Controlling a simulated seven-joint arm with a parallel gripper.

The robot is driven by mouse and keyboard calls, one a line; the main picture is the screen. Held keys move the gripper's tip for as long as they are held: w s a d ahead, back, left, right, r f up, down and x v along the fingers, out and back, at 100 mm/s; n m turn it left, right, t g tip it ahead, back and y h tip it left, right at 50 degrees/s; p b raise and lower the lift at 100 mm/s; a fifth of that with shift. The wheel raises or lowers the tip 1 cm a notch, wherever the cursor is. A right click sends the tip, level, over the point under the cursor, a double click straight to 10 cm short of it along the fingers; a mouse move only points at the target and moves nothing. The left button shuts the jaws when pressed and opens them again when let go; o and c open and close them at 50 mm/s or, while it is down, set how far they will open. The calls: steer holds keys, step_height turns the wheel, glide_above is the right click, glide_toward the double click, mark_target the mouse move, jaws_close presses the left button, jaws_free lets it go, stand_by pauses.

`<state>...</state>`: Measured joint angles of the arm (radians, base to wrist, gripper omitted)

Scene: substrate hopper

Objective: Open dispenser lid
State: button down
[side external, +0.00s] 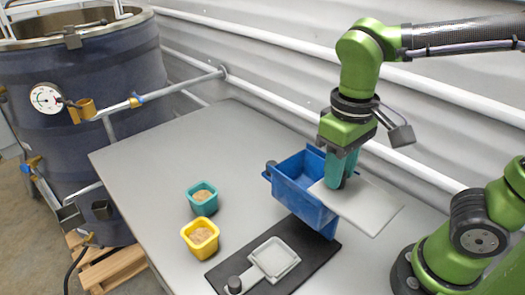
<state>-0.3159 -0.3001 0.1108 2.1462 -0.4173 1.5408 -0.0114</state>
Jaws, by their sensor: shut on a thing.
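The dispenser is a blue hopper box (302,207) at the right of the table, standing at the back of a dark base plate. Its lid (368,205) is a flat, light grey panel that sticks out to the right of the box, so part of the box's open top shows. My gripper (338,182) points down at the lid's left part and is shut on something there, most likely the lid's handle. The fingertips and the handle are hard to make out from this side.
A scale with a white square tray (275,259) sits on the dark plate (228,270) before the hopper. A teal cup (203,205) and a yellow cup (200,243), both with tan contents, stand left of it. The left table top (150,160) is clear. A pipe rail and wall run behind.

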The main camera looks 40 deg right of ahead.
steer(key=shift+r, duration=0.1)
steer(key=c, duration=0.8)
jaws_free()
steer(key=shift+c, duration=0.2)
step_height(320, 180, up, 17)
steer(key=w+d+f+m+t+y, duration=0.1)
steer(key=d+f+t, duration=0.2)
steer(key=f, duration=0.5)
steer(key=w+d+f+m+t+y, duration=0.1)
steer(key=d+f+t, duration=0.3)
steer(key=f, duration=0.4)
steer(key=shift+d+m, duration=0.2)
steer(key=shift+m, duration=0.6)
